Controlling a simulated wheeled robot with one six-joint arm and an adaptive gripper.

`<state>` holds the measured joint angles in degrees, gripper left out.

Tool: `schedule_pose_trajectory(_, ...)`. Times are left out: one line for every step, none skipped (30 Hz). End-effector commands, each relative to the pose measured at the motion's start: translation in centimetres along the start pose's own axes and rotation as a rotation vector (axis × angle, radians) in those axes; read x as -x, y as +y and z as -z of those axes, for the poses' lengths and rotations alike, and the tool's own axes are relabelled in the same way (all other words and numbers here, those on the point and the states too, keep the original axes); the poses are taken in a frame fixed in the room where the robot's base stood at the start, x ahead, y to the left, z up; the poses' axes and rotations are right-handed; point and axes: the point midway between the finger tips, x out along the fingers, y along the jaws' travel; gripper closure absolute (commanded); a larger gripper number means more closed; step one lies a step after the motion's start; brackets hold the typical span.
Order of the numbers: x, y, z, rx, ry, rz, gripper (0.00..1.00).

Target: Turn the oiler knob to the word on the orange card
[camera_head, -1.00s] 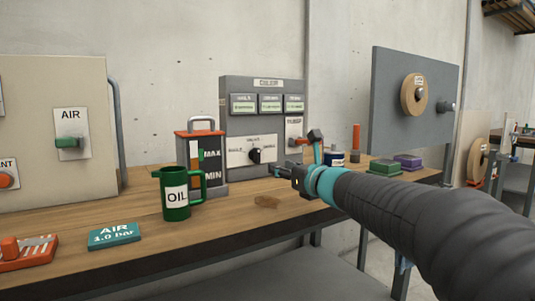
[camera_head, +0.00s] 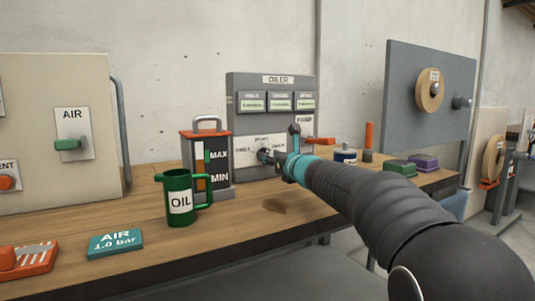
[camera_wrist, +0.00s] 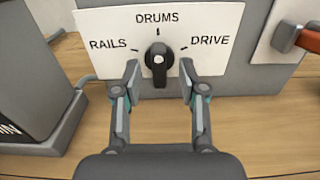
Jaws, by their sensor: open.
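The oiler (camera_head: 272,81) is a grey panel on the bench. Its black knob (camera_wrist: 158,62) sits on a white plate (camera_wrist: 105,50) marked RAILS, DRUMS and DRIVE. The knob's bar stands upright in the wrist view, in line with the tick under DRUMS. My gripper (camera_wrist: 160,75) is open, one finger on each side of the knob, with a visible gap on both sides. In the head view, my gripper (camera_head: 277,159) is in front of the plate and partly hides the knob. I cannot make out an orange card.
An oil tank (camera_head: 217,160) with MAX and MIN marks and a green OIL jug (camera_head: 178,200) stand left of the plate. A red-orange lever (camera_wrist: 308,38) is on the right. Green (camera_head: 398,167) and purple (camera_head: 423,160) blocks lie farther right.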

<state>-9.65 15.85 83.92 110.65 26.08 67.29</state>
Motion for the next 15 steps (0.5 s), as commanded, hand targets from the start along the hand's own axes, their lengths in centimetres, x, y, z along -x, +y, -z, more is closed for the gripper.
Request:
schedule_pose_trajectory(-0.7,0.1,-0.1,0.000,0.001,-0.002,0.58)
schedule_pose_trajectory(-1.0,0.1,-0.1,0.000,0.000,-0.002,0.58)
schedule_pose_trajectory(-1.3,0.1,-0.1,0.000,0.001,-0.001,0.58)
schedule_pose_trajectory(-1.5,0.1,0.0,0.000,0.001,-0.001,0.58)
schedule_pose_trajectory(-1.7,0.1,0.0,0.000,0.001,-0.001,0.58)
schedule_pose_trajectory(-1.9,0.1,0.0,0.001,0.000,-0.001,0.58)
schedule_pose_trajectory(-2.0,0.1,0.0,0.001,0.000,-0.001,0.58)
schedule_pose_trajectory(-2.0,0.1,0.0,0.001,0.000,-0.001,0.58)
schedule_pose_trajectory(-2.1,0.1,0.0,0.001,0.000,-0.001,0.58)
schedule_pose_trajectory(-2.1,0.1,0.0,0.001,0.000,-0.001,0.58)
schedule_pose_trajectory(-2.1,0.1,0.0,0.001,0.000,-0.001,0.58)
schedule_pose_trajectory(-2.2,0.1,0.0,0.001,0.000,-0.001,0.58)
schedule_pose_trajectory(-2.2,0.1,0.0,0.001,0.000,-0.001,0.58)
schedule_pose_trajectory(-2.1,0.1,0.0,0.001,0.000,-0.001,0.58)
schedule_pose_trajectory(-2.1,0.1,0.0,0.001,0.000,-0.001,0.58)
